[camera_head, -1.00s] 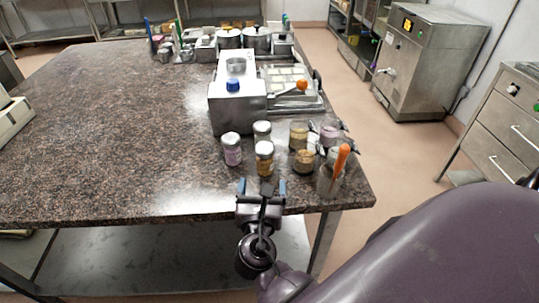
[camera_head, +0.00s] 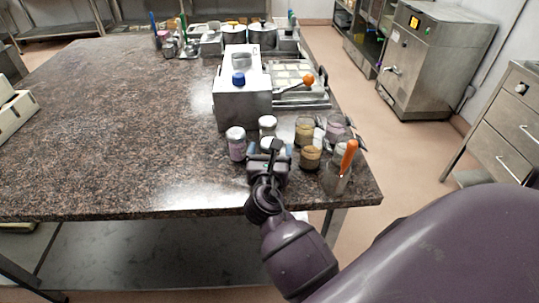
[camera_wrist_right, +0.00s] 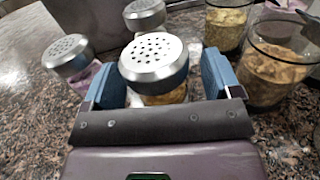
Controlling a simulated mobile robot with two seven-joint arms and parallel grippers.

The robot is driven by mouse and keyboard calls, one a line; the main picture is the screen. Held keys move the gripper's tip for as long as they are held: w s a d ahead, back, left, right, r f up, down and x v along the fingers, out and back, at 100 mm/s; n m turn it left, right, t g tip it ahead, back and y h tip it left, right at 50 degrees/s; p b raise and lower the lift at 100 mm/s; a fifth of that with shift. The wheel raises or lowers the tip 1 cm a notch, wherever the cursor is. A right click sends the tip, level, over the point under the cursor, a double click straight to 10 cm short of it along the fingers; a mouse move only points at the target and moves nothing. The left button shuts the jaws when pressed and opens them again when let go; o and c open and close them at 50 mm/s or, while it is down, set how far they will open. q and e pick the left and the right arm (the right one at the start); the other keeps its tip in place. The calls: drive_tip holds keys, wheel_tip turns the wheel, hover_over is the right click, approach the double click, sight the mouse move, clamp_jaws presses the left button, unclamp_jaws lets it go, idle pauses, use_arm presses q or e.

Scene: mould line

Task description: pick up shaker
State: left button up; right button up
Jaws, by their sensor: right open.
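A shaker with a perforated metal lid (camera_wrist_right: 153,58) and amber contents stands upright between the blue-padded fingers of my right gripper (camera_wrist_right: 160,85) in the right wrist view. The fingers are open, one on each side of it; I cannot tell whether they touch it. In the head view my right gripper (camera_head: 268,150) covers most of this shaker. A shaker with purple contents (camera_head: 236,144) stands just left of it, and it also shows in the right wrist view (camera_wrist_right: 72,58). Another metal-lidded shaker (camera_head: 267,125) stands behind. My left gripper is not in view.
Glass jars with brownish contents (camera_head: 310,157) and a container with an orange-handled tool (camera_head: 347,160) stand close on the right. A metal box with a blue cap (camera_head: 240,105) is behind. The granite table (camera_head: 120,140) is clear on the left.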

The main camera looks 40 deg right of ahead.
drive_tip(key=c, duration=1.1)
drive_tip(key=shift+o, duration=0.2)
drive_tip(key=shift+r, duration=0.1)
